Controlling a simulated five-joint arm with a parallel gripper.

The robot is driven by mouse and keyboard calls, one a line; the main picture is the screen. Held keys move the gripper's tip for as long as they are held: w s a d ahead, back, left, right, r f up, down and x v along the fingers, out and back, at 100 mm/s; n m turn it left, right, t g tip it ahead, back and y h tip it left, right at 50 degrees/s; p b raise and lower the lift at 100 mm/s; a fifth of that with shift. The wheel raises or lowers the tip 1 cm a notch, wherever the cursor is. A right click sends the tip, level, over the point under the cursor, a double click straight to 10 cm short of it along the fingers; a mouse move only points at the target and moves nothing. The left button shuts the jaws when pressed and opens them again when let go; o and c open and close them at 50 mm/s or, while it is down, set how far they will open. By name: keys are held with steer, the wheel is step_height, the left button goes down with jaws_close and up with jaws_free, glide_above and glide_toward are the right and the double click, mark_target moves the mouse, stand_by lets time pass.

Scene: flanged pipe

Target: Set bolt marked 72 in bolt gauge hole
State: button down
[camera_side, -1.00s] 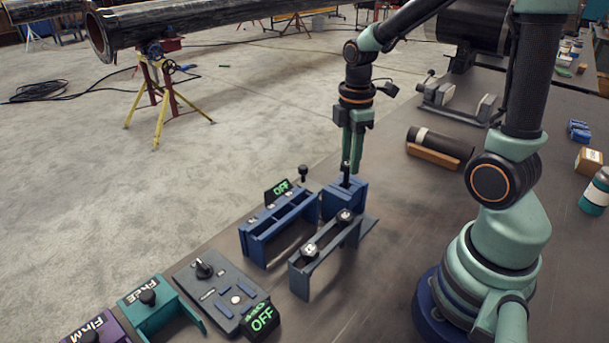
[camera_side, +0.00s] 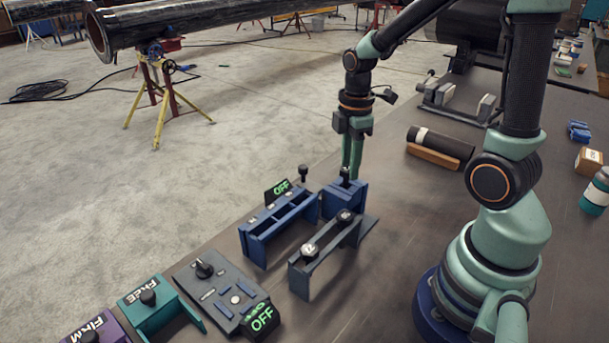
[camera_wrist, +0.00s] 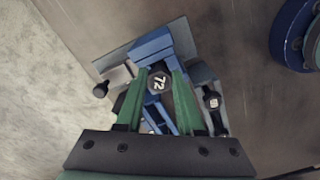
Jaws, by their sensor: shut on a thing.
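My gripper (camera_side: 350,172) points straight down over the blue block (camera_side: 345,202) behind the grey rack. In the wrist view its fingers (camera_wrist: 160,85) are shut on the head of a dark bolt marked 72 (camera_wrist: 158,83). The bolt is upright, with its head just above the block. The shank is hidden, so I cannot tell how deep it sits. I take the blue block (camera_wrist: 150,45) to be the bolt gauge; its hole is hidden under the bolt and fingers.
A long blue holder (camera_side: 278,226) with an OFF display (camera_side: 278,190) stands to the left. A black knob (camera_side: 303,173) rises behind. A control panel (camera_side: 222,297) lies farther left.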

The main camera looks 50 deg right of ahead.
steer(key=shift+f, duration=1.25)
stand_by(0.4)
steer(key=shift+c, duration=0.2)
jaws_free()
stand_by(0.4)
steer(key=shift+r, duration=3.55)
